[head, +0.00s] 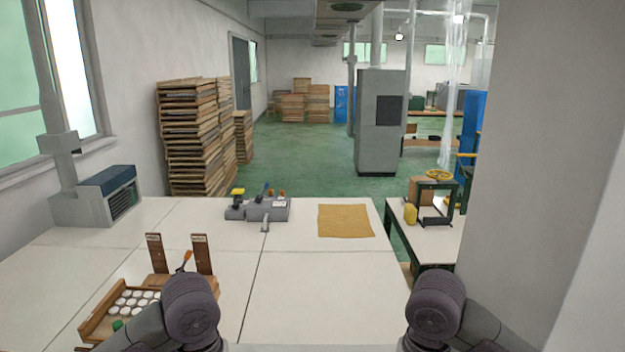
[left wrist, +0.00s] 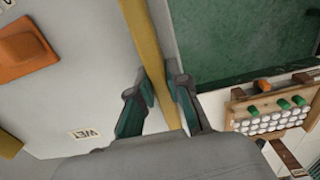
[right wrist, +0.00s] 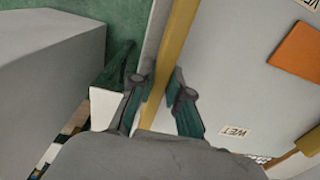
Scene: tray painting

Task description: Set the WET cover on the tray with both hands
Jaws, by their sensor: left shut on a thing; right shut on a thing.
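The WET cover is a pale grey panel with yellow edge rails, an orange block and WET labels. It shows in the left wrist view (left wrist: 75,95) and the right wrist view (right wrist: 225,85); I do not see it in the head view. My left gripper (left wrist: 160,85) is shut on one yellow rail of the cover. My right gripper (right wrist: 156,85) is shut on another yellow rail. The wooden tray (head: 95,326) with white round pieces stands on the table at the lower left. It also shows in the left wrist view (left wrist: 240,108), apart from the cover.
A wooden stand with two dark uprights (head: 203,255) is behind the tray. A grey tool holder (head: 268,209) and a tan cloth (head: 345,221) lie farther back on the white table (head: 320,285). A pale pillar (head: 540,170) rises at the right. The table's middle is clear.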

